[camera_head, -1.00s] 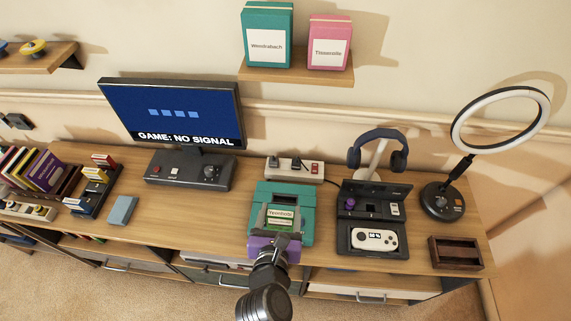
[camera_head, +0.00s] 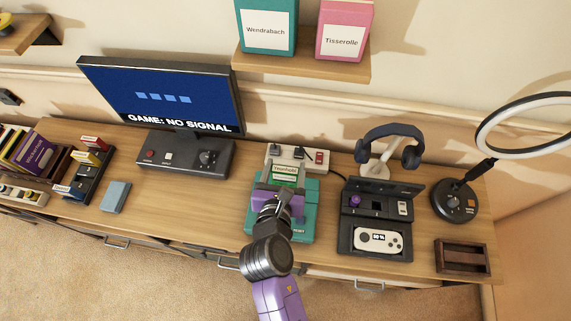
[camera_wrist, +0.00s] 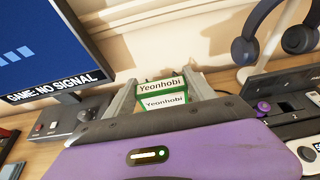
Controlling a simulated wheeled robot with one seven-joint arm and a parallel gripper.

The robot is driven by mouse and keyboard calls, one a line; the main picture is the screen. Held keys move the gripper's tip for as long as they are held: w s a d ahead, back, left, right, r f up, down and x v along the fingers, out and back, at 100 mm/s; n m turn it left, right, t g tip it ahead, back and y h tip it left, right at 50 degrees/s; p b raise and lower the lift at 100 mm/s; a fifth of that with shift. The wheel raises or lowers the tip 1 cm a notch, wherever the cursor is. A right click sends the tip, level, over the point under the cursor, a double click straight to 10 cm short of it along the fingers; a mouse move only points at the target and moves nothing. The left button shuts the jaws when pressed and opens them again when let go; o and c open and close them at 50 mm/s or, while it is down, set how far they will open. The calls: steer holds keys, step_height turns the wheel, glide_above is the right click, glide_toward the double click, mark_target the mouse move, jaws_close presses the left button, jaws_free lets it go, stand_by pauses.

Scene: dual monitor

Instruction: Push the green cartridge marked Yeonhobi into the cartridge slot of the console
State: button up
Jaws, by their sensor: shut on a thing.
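The green cartridge (camera_head: 284,173) has a pale label reading Yeonhobi. In the wrist view the cartridge (camera_wrist: 163,100) stands between my two grey fingers, label facing the camera. My gripper (camera_head: 279,182) is shut on it. The teal console (camera_head: 307,212) lies on the desk under my gripper and arm. In the head view the cartridge appears over the console's back part, in front of the power strip. My purple wrist housing hides much of the console, and its slot is not visible in either view. I cannot tell whether the cartridge touches the console.
A power strip (camera_head: 303,158) lies just behind the console. An open dark case (camera_head: 350,228) with a white controller (camera_head: 379,240) is close on the right. A headphone stand (camera_head: 378,168) stands behind it. A monitor (camera_head: 165,95) is at left; bare desk lies between.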

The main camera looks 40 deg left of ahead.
mark_target(284, 183)
steer(key=shift+r+p, duration=0.1)
steer(key=shift+p, duration=0.2)
steer(key=shift+f+b, duration=1.9)
steer(key=shift+f, duration=1.05)
steer(key=shift+p, duration=0.95)
steer(key=shift+f+b, duration=1.2)
steer(key=shift+f, duration=0.65)
steer(key=o, duration=1.5)
steer(key=shift+s+d, duration=0.1)
steer(key=shift+s, duration=0.05)
steer(key=v, duration=0.7)
steer(key=shift+s+r, duration=0.15)
steer(key=shift+s, duration=0.1)
